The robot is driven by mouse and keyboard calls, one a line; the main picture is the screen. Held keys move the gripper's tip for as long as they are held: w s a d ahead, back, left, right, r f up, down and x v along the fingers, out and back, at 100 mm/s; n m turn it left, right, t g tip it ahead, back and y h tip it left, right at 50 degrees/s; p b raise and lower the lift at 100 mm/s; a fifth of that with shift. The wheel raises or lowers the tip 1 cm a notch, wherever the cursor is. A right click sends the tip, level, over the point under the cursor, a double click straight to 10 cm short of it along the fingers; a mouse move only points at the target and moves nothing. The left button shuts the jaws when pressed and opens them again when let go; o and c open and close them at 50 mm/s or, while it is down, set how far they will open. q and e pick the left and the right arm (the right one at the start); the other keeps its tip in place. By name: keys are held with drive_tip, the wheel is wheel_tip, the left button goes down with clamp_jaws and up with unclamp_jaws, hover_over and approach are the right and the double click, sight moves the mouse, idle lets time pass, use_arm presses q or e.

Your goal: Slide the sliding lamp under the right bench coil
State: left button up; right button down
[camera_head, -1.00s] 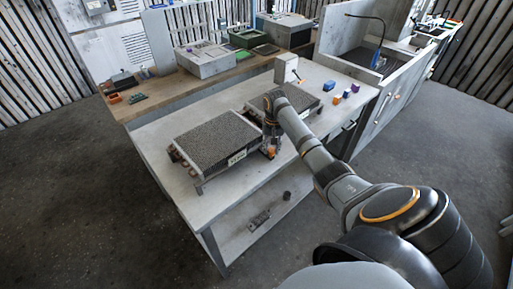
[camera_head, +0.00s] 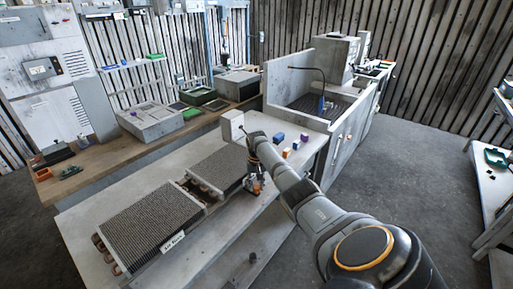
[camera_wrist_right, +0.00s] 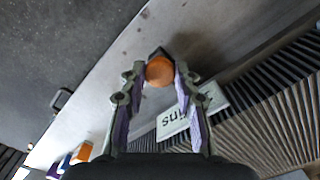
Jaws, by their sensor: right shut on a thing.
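The right bench coil (camera_head: 216,168) is a dark finned block on the bench. A white label (camera_wrist_right: 190,112) on its front side shows upside down in the wrist view. My right gripper (camera_head: 257,185) is low at the coil's front edge, toward its right end. In the wrist view, the right gripper (camera_wrist_right: 155,78) is shut on a round orange knob (camera_wrist_right: 159,71) on a small dark body, which I take to be the sliding lamp. The gripper hides most of the lamp, and I cannot tell how far it reaches under the coil. My left gripper is out of view.
The longer left coil (camera_head: 140,222) stands to the left on the bench (camera_head: 75,235). A white box (camera_head: 232,125) stands behind the right coil. Small blue, purple and orange blocks (camera_head: 280,138) lie to the right. The bench front strip is clear.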

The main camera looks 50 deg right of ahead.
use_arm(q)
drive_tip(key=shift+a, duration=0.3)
use_arm(e)
drive_tip(key=shift+d+r, duration=0.1)
drive_tip(key=shift+d, duration=0.1)
drive_tip(key=c, duration=1.4)
unclamp_jaws()
drive_tip(key=shift+o, duration=0.7)
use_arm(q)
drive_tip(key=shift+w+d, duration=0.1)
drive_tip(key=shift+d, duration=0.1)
use_arm(e)
drive_tip(key=shift+w+d+f, duration=0.1)
drive_tip(key=shift+d+f, duration=0.1)
wheel_tip(320, 180, up, 12)
